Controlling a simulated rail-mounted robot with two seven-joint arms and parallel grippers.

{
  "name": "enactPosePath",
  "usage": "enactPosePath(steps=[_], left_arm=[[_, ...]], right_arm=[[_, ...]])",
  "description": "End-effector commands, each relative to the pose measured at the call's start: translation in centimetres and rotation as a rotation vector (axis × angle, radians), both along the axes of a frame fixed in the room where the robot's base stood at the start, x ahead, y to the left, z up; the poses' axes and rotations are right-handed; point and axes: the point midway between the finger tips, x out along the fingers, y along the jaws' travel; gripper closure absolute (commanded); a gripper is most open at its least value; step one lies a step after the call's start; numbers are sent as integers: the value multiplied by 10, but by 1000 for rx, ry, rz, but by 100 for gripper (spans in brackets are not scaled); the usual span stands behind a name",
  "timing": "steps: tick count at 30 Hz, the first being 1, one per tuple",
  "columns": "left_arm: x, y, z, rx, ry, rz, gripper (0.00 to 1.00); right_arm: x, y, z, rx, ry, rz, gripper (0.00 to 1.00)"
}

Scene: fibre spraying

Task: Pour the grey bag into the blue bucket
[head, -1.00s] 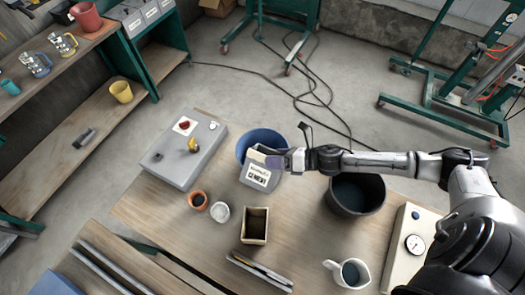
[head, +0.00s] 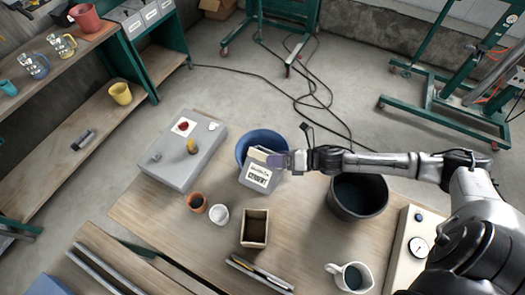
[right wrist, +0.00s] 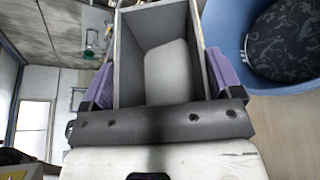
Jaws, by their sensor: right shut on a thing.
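The grey bag (head: 258,177), with a white cement label, is in the head view above the far edge of the table. My right gripper (head: 277,160) is shut on it from the right. In the right wrist view the purple finger pads press on both sides of the bag (right wrist: 125,60), whose open top shows a pale grey inside. The blue bucket (head: 248,138) is just behind the bag, which partly covers it in the head view. In the right wrist view the blue bucket (right wrist: 228,50) is at the right, with dark speckled contents. My left gripper is not in view.
A grey control box (head: 180,165) stands left of the bag on the wooden table (head: 190,240). A black bucket (head: 345,208) is to the right, below my right arm. An orange pot (head: 196,203), a white cup (head: 219,215) and a square container (head: 254,240) stand nearer.

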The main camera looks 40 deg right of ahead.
Motion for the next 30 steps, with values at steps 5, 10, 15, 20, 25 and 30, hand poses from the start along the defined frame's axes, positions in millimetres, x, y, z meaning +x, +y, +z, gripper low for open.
enactPosePath(steps=[5,10,15,20,25,30], left_arm=[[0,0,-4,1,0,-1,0],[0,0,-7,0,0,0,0],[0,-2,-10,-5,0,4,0],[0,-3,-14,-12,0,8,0],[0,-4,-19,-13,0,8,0],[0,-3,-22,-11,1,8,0]], right_arm=[[1,-1,-2,24,9,0,83],[1,-2,-3,44,16,0,83],[1,-2,-4,66,25,-1,83],[16,3,-5,86,28,1,83],[33,10,-7,108,38,0,83],[49,15,-8,130,47,0,83]])
